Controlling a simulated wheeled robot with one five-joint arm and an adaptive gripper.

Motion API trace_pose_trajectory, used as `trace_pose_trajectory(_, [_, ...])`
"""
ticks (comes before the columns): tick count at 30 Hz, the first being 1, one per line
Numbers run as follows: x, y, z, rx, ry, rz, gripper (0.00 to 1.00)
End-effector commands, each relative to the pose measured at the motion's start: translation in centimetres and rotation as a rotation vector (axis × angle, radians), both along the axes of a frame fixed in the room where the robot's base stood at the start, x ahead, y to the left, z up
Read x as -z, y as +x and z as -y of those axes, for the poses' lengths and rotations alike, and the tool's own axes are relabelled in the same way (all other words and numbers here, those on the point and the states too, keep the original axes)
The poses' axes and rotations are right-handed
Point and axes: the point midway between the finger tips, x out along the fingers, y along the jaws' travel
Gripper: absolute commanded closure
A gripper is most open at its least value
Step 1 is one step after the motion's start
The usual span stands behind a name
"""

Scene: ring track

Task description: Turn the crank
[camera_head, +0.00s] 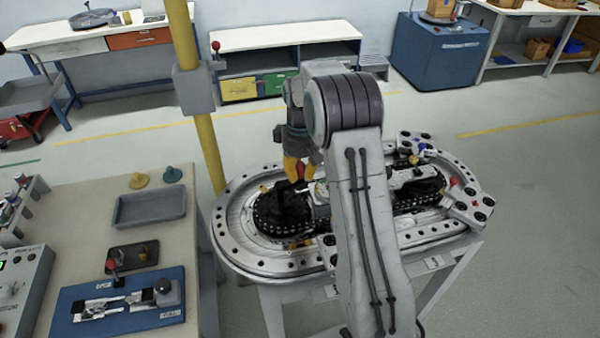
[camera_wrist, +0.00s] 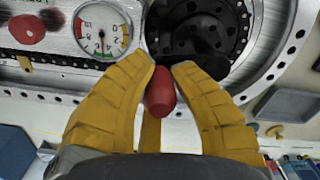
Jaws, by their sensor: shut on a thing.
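The crank has a red handle (camera_wrist: 160,98) that stands between the two yellow fingers of my gripper (camera_wrist: 167,70) in the wrist view. My gripper is shut on this handle, with a finger on each side. Behind the handle is a round black hub (camera_wrist: 205,32) with holes. In the head view my gripper (camera_head: 296,178) points down over the left end of the oval ring track (camera_head: 234,232), and a bit of red shows between the fingers. The crank arm is mostly hidden by the fingers, and my arm covers the middle of the track.
A round gauge (camera_wrist: 103,30) and a red knob (camera_wrist: 27,29) sit left of the fingers. A yellow post (camera_head: 208,150) stands close to the track's left end. A bench (camera_head: 60,240) with a grey tray (camera_head: 150,207) stands at left. The floor at right is clear.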

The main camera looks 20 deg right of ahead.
Motion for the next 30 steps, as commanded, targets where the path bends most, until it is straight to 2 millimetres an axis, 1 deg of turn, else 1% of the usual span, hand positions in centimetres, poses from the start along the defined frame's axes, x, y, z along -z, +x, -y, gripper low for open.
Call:
trace_pose_trajectory(9, [0.11, 0.06, -0.08, -0.002, 0.000, 0.001, 1.00])
trace_pose_trajectory(10, [0.11, 0.06, -0.08, -0.002, 0.000, 0.001, 0.76])
trace_pose_trajectory(18, [0.06, 0.02, -0.06, -0.001, 0.000, 0.000, 0.52])
trace_pose_trajectory(26, [-0.03, 0.01, -0.03, -0.001, 0.000, 0.000, 0.51])
trace_pose_trajectory(30, [-0.76, 0.08, -0.02, -0.001, 0.000, 0.002, 0.51])
